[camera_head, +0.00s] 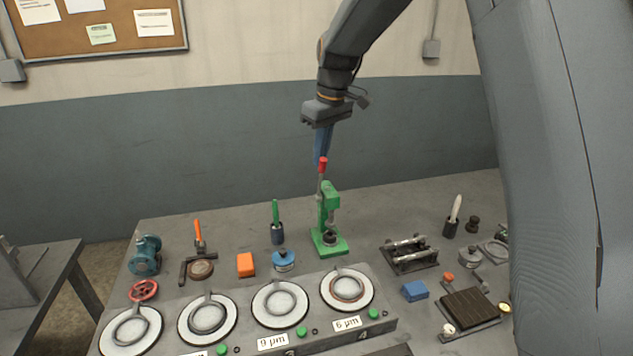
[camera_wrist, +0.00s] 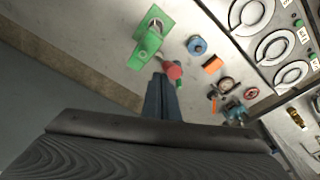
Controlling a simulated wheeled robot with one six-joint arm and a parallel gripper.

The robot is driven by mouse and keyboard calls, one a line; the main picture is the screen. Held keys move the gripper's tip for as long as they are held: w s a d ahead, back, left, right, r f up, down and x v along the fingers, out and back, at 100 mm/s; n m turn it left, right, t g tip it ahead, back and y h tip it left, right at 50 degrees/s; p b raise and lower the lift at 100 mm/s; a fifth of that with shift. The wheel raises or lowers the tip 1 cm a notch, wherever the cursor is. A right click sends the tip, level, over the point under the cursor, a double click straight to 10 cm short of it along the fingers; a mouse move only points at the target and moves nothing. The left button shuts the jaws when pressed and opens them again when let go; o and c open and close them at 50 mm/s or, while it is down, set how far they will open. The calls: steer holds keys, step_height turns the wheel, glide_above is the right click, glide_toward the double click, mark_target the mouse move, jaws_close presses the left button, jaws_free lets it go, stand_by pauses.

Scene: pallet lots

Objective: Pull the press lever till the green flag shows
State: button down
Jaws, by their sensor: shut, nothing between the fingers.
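The green press (camera_head: 329,222) stands on the grey workbench, behind the row of round plates. Its lever points up and ends in a red knob (camera_head: 323,164). My gripper (camera_head: 321,158) points down from above, with its blue fingertips at or right beside the red knob. In the wrist view the press (camera_wrist: 150,38) is at the top, and the red knob (camera_wrist: 173,70) shows just beside the tips of my shut fingers (camera_wrist: 161,78). Nothing shows between the fingers. I cannot tell whether they touch the knob. I see no separate green flag; the press body itself is green.
A blue-topped round weight (camera_head: 284,261) and a green-handled tool in a holder (camera_head: 277,232) stand left of the press. A rack with rods (camera_head: 409,254) stands to the right. The long fixture with round plates (camera_head: 290,340) fills the front. Bare bench lies behind the press.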

mark_target(326, 161)
stand_by(0.6)
steer(key=shift+s+d+f, duration=0.1)
steer(key=shift+s, duration=0.35)
steer(key=shift+s+d+f, duration=0.1)
steer(key=shift+s, duration=0.45)
steer(key=shift+s+d+f, duration=0.2)
steer(key=shift+s+f, duration=0.1)
steer(key=shift+s, duration=0.55)
